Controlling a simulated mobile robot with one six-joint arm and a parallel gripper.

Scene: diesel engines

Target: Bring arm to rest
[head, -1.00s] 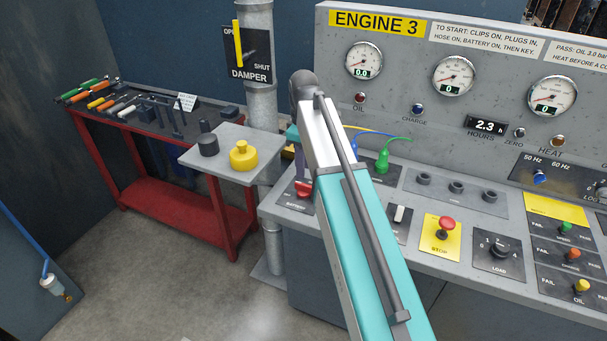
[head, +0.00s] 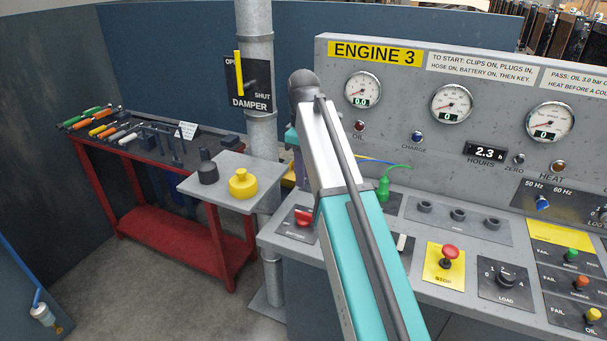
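My arm, a teal and silver link with a dark joint at its top, reaches up through the middle of the head view in front of the engine 3 console (head: 330,60). My gripper is not visible; the far end of the arm is hidden behind its own links. Part of a teal piece shows just left of the dark joint, over the console's left end.
A small grey shelf (head: 215,185) holds a yellow knob-topped piece (head: 242,184) and a dark one (head: 208,168). The red stop button (head: 450,252) is right of my arm.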

